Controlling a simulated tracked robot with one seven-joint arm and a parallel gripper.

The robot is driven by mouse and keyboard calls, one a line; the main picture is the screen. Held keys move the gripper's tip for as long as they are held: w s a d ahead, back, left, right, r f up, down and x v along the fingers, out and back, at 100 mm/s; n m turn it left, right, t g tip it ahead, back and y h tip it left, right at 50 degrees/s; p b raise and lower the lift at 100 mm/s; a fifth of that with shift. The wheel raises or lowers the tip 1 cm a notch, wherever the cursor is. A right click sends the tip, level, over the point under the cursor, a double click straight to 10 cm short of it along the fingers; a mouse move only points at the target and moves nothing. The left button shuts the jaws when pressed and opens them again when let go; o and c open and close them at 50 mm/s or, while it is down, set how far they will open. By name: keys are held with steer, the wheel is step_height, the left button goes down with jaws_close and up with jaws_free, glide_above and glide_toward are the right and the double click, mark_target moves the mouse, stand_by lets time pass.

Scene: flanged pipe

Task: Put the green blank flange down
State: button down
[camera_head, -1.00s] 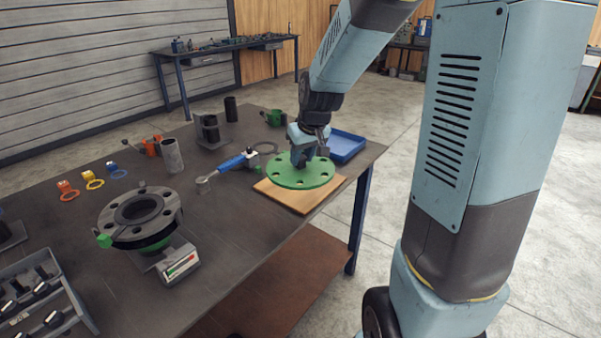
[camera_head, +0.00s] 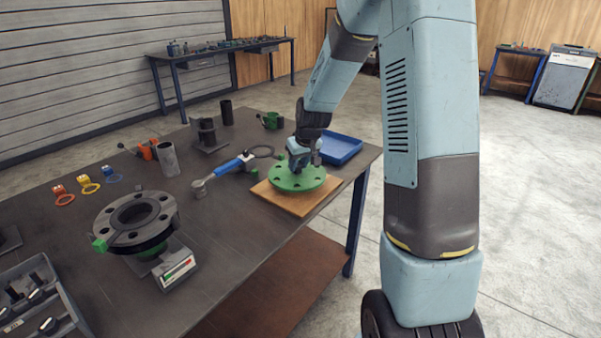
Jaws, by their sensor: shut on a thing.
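The green blank flange (camera_head: 312,181) is a round disc with holes around its edge. It lies flat over the wooden board (camera_head: 287,204) near the right end of the workbench. I cannot tell whether it touches the board or hangs just above it. My gripper (camera_head: 300,166) points down at the middle of the flange and is shut on it. The fingertips and the part they grip are mostly hidden by the gripper body.
A blue tray (camera_head: 341,149) stands behind and right of the board. A blue-handled wrench (camera_head: 232,166) lies to the left. The flanged pipe (camera_head: 137,222) stands further left, with a small gauge box (camera_head: 175,268) in front. The bench's front edge is close to the board.

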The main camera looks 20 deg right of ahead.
mark_target(300, 168)
steer(key=shift+w+d+f, duration=0.1)
steer(key=shift+w+f, duration=0.2)
steer(key=shift+f, duration=0.1)
step_height(300, 168, down, 3)
steer(key=shift+w+f, duration=0.1)
steer(key=c, duration=0.8)
jaws_free()
